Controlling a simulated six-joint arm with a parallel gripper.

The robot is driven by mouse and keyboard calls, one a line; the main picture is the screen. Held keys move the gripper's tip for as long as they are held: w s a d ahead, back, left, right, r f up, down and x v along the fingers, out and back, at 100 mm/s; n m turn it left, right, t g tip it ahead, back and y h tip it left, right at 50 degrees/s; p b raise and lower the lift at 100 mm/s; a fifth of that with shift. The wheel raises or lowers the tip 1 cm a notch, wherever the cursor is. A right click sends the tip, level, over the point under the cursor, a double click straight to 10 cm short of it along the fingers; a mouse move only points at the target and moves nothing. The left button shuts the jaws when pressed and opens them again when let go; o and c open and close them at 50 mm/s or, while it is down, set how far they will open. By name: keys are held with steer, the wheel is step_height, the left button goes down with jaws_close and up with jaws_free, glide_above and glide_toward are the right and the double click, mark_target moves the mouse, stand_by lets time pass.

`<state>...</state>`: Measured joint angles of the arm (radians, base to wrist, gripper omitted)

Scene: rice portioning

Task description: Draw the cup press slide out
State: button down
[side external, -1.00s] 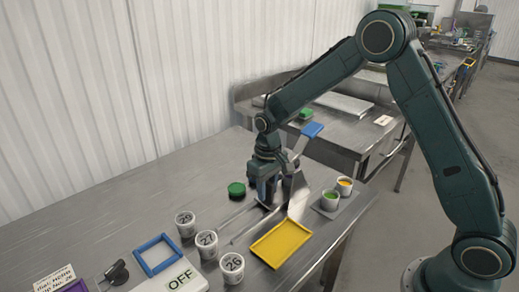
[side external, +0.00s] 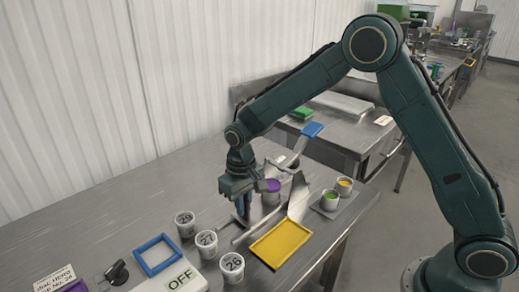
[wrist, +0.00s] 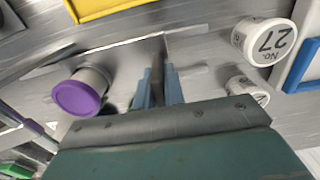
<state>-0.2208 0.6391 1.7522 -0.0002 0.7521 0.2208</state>
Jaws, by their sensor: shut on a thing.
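The cup press stands on the steel table, with a thin metal rail (side external: 252,229) and an upright metal plate (side external: 299,196). A cup with a purple top (side external: 272,187) stands by the plate; it also shows at left in the wrist view (wrist: 80,93). My gripper (side external: 243,218) is low at the rail's left end, left of the purple-topped cup and apart from it. Its fingers (wrist: 160,82) are nearly together, closed on a part of the press slide. The held part is mostly hidden between the fingers.
A yellow tray (side external: 281,245) lies in front of the press. A blue frame (side external: 155,255) and an OFF box (side external: 180,282) are farther left. Cups with green (side external: 330,200) and orange contents stand right.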

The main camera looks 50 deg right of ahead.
steer(key=a, duration=0.5)
steer(key=shift+a+r, duration=0.1)
steer(key=shift+a, duration=0.25)
steer(key=c, duration=1.5)
jaws_free()
steer(key=shift+a, duration=0.1)
steer(key=shift+r, duration=0.25)
step_height(320, 180, up, 13)
steer(key=shift+r, duration=0.15)
